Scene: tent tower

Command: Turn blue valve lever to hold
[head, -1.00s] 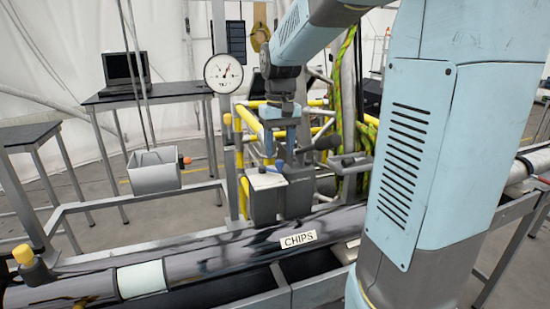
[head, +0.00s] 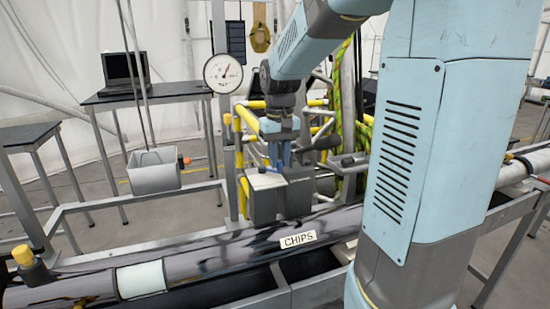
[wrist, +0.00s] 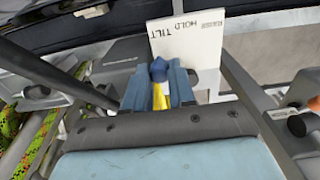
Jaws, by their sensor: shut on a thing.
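The blue valve lever (wrist: 158,70) shows in the wrist view as a blue end between my two light-blue fingers, with a yellow part just below it. My gripper (wrist: 160,88) is shut on the lever. A white plate (wrist: 187,42) beside the lever reads RAISE, HOLD and TILT; the lever end is nearest the TILT side. In the head view my gripper (head: 279,160) points down over the grey valve block (head: 283,195). Only a small bit of blue shows there beside the fingers, and the lever's exact angle is hard to tell.
A dark pipe labelled CHIPS (head: 298,240) runs across in front of the valve. A round white gauge (head: 223,74) stands behind left. Yellow rails (head: 243,120) and a black-knobbed handle (head: 327,142) crowd the gripper. A grey bin (head: 153,172) hangs at the left.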

